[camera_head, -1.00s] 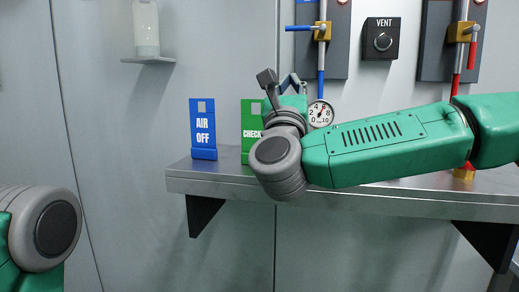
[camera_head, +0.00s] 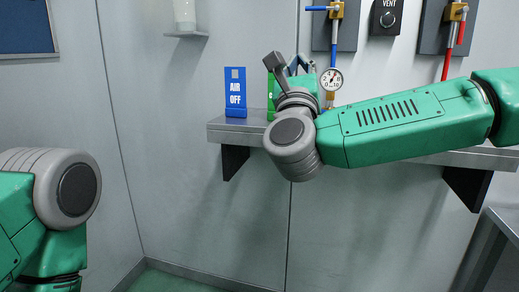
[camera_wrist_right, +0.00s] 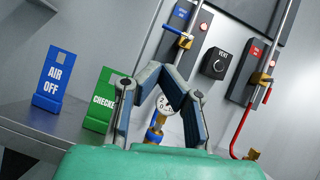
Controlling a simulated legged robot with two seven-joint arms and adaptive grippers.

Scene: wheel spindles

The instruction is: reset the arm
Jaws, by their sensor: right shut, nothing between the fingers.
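My right arm reaches in from the right in the head view, green with grey joints. My right gripper (camera_head: 293,62) is at its end, in front of the shelf and partly hidden by its own wrist. In the right wrist view the gripper (camera_wrist_right: 163,72) shows its two fingers bent together at the tips, shut and empty. The green CHECKED sign (camera_wrist_right: 101,101) and the gauge (camera_wrist_right: 166,104) show behind the fingers, and no contact with them is visible. My left arm shows at the lower left of the head view; its gripper is out of the picture.
A metal shelf (camera_head: 225,131) runs along the wall, holding a blue AIR OFF sign (camera_head: 235,93). Valves with a blue handle (camera_head: 317,8) and a red handle (camera_head: 460,23) flank a VENT knob (camera_head: 387,19). A metal table (camera_head: 492,247) stands at lower right. Floor shows at lower left.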

